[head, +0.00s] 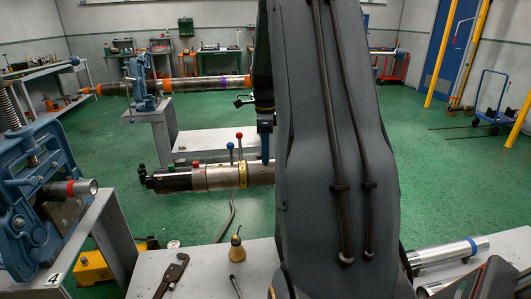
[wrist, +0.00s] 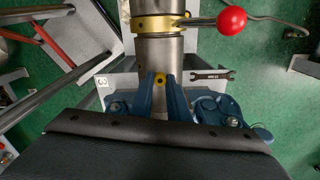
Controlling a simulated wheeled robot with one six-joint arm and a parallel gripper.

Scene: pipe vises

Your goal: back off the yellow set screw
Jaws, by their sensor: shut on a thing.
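The yellow set screw (wrist: 159,80) shows in the wrist view as a small yellow head with a dark centre, in line with the steel pipe (wrist: 158,48). My gripper (wrist: 160,84) is shut on it, one blue finger on each side. In the head view my gripper (head: 265,155) points down at the right end of the visible pipe (head: 216,176); the screw is hidden there. The blue vise (wrist: 206,107) around the pipe is partly covered by my dark palm in the wrist view.
A yellow collar (wrist: 150,23) with a red ball lever (wrist: 232,20) sits on the pipe close by. A wrench (wrist: 213,75) lies right of the fingers. Another blue vise (head: 25,205) stands at left. A pipe wrench (head: 172,275) lies on the front bench.

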